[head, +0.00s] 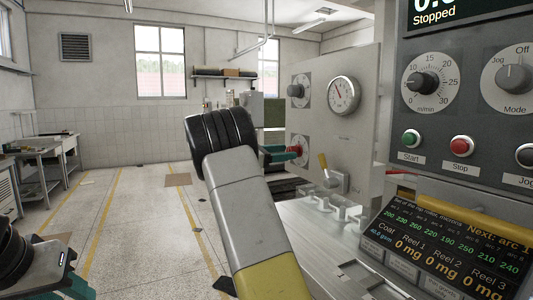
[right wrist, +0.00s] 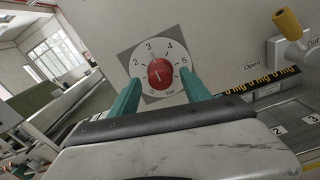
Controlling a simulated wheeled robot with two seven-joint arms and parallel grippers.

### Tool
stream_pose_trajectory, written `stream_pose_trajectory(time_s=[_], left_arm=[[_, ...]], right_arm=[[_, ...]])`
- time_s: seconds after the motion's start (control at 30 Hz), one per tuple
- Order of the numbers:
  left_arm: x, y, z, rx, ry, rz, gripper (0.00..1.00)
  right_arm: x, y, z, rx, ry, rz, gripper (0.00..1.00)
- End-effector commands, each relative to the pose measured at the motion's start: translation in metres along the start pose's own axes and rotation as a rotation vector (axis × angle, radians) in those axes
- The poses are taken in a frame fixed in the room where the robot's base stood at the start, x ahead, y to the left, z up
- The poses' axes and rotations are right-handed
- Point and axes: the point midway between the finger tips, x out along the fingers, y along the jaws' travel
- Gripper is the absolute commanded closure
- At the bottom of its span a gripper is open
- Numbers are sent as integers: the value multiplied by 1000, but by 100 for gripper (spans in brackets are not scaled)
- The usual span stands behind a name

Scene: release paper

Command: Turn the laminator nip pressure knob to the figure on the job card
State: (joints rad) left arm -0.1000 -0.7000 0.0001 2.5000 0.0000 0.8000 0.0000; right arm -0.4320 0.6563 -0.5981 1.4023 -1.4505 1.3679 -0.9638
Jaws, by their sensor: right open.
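The red knob (right wrist: 160,73) sits at the middle of a white dial (right wrist: 143,56) marked 0 to 5 bar on a pale panel. Its pale pointer mark is too small to read exactly. My right gripper (right wrist: 167,88) is open, with one teal finger on each side of the knob; I cannot tell whether they touch it. In the head view, the red knob (head: 294,150) shows just beyond this gripper (head: 279,154). Part of my left gripper (head: 72,286) shows at the lower left, its jaws unclear. I cannot identify a job card.
A round gauge (head: 343,95) and a black knob (head: 296,91) are on the same panel. A yellow-handled lever (head: 323,164) is below right of the red knob. The control panel (head: 470,95) and a tilted display (head: 440,245) stand at right. Open floor lies left.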

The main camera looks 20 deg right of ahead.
Motion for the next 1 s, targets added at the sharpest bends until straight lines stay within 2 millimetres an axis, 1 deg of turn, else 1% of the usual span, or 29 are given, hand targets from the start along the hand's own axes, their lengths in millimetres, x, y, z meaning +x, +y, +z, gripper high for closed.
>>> stream_pose_trajectory(time_s=[0.03, 0.2, 0.3, 0.4, 0.87, 0.97, 1.0], left_arm=[[0, 0, 0, 0, 0, 0, 64], [0, 0, 0, 0, 0, 0, 64], [0, 0, 0, 0, 0, 0, 64], [0, 0, 0, 0, 0, 0, 64], [0, 0, 0, 0, 0, 0, 64], [0, 0, 0, 0, 0, 0, 64], [0, 0, 0, 0, 0, 0, 64]], right_arm=[[-11, 1, 0, -1, 1, 4, 44], [-40, 1, -1, 0, 1, 2, 44], [-51, 1, -1, 0, 1, 2, 44], [-58, 0, 0, -1, 1, 1, 44], [-59, 0, -1, 0, 3, -1, 44], [-53, -9, -4, 21, 47, -16, 44], [-48, -18, -8, 41, 88, -30, 44]])
